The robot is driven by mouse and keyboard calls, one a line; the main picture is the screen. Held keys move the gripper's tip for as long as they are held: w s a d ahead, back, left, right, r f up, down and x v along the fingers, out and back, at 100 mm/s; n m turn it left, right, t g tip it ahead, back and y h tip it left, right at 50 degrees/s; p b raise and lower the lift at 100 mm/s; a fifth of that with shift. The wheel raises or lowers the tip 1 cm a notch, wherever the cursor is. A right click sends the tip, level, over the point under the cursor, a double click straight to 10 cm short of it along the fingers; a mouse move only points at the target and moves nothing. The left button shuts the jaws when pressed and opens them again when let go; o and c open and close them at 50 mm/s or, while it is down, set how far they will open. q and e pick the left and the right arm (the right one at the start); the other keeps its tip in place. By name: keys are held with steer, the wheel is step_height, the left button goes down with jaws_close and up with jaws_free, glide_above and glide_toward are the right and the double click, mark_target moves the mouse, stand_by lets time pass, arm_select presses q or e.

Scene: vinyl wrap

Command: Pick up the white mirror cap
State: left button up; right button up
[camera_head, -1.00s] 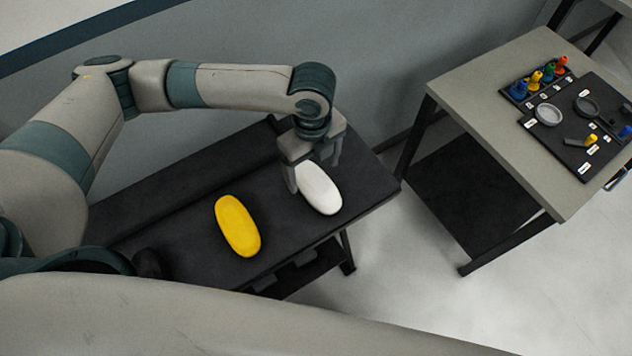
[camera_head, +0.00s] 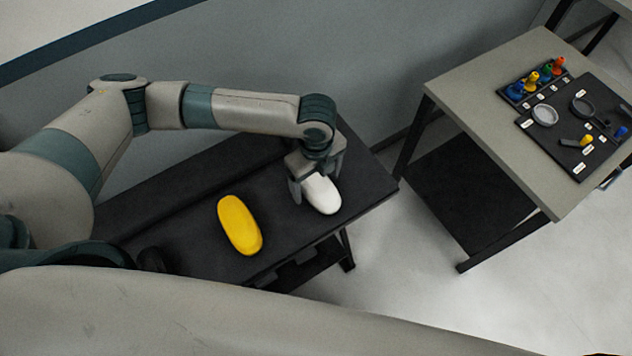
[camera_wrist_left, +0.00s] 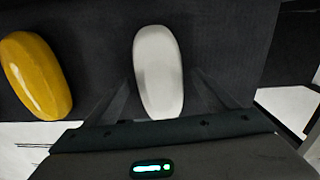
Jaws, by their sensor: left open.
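The white mirror cap (camera_head: 322,195) lies on the black bench (camera_head: 190,247) near its right end. It also shows in the left wrist view (camera_wrist_left: 158,72), upper middle, between the two fingers. My left gripper (camera_head: 315,190) is open and points down over the cap, with a finger on either side of it. The gripper hides the cap's far end in the head view. In the left wrist view the gripper's fingers (camera_wrist_left: 170,95) look spread wider than the cap, with gaps on both sides. My right gripper is not in view.
A yellow mirror cap (camera_head: 239,225) lies on the bench to the left of the white one. A grey table (camera_head: 480,110) at the right carries a black tool board (camera_head: 570,165) and several small coloured items. A wall stands behind the bench.

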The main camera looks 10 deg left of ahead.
mark_target(320, 179)
arm_select(q)
steer(key=shift+f, duration=0.25)
steer(key=c, duration=1.2)
steer(key=shift+r, duration=0.1)
steer(key=shift+r+b, duration=0.35)
steer(key=shift+r, duration=0.1)
steer(key=r, duration=0.1)
steer(key=r+b, duration=0.1)
steer(key=r, duration=0.1)
steer(key=shift+w+d+r, duration=0.15)
steer(key=shift+w+d, duration=0.15)
steer(key=shift+d, duration=0.1)
steer(key=shift+w+d+r+b, duration=0.7)
steer(key=shift+w+d+r, duration=0.35)
steer(key=shift+d, duration=0.45)
steer(key=shift+w+d+r+b, duration=0.65)
steer(key=shift+w+d+r, duration=0.25)
steer(key=shift+d+r, duration=0.45)
steer(key=shift+w+d+r+b, duration=0.7)
steer(key=shift+w+d+r, duration=0.25)
steer(key=shift+d, duration=0.7)
